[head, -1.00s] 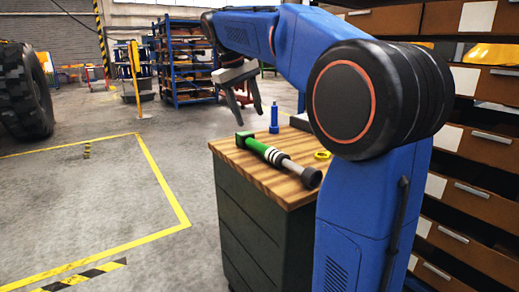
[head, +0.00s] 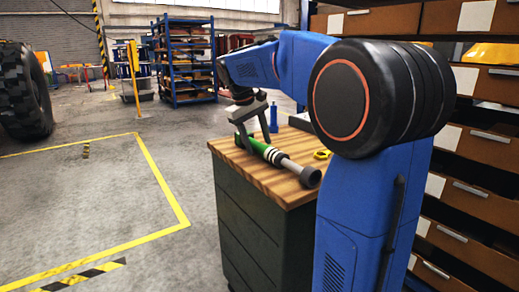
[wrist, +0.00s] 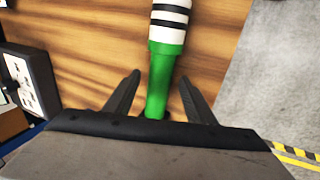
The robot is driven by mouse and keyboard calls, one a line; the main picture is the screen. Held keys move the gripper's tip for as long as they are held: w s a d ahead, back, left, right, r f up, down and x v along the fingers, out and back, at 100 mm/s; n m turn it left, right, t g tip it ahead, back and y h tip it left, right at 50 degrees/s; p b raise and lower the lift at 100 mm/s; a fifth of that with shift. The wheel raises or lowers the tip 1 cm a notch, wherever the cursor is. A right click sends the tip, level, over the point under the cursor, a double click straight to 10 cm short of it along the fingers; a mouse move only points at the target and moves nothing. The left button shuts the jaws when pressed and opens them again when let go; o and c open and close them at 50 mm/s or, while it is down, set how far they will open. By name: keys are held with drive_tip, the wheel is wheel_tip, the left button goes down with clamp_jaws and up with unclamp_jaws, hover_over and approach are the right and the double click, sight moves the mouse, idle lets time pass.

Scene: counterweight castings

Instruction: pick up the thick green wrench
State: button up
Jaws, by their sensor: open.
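The thick green wrench (head: 258,148) lies on the wooden top of the cabinet (head: 229,152). It has a green part, black and white bands, a grey shaft and a dark end towards the near right. My gripper (head: 256,143) is open, low over the green end. In the wrist view the green part of the wrench (wrist: 165,65) runs between the two fingers of my gripper (wrist: 160,80), with a gap on each side. The wrench's far green end is partly hidden by my gripper.
A blue bottle-like object (head: 273,120) stands behind the wrench. A yellow ring-like item (head: 322,154) lies to the right. Drawer shelving (head: 480,145) rises close on the right.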

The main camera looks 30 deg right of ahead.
drive_tip(key=shift+f, duration=0.3)
drive_tip(key=c, duration=1.2)
drive_tip(key=shift+d+r, duration=0.1)
clamp_jaws()
drive_tip(key=shift+r, duration=0.1)
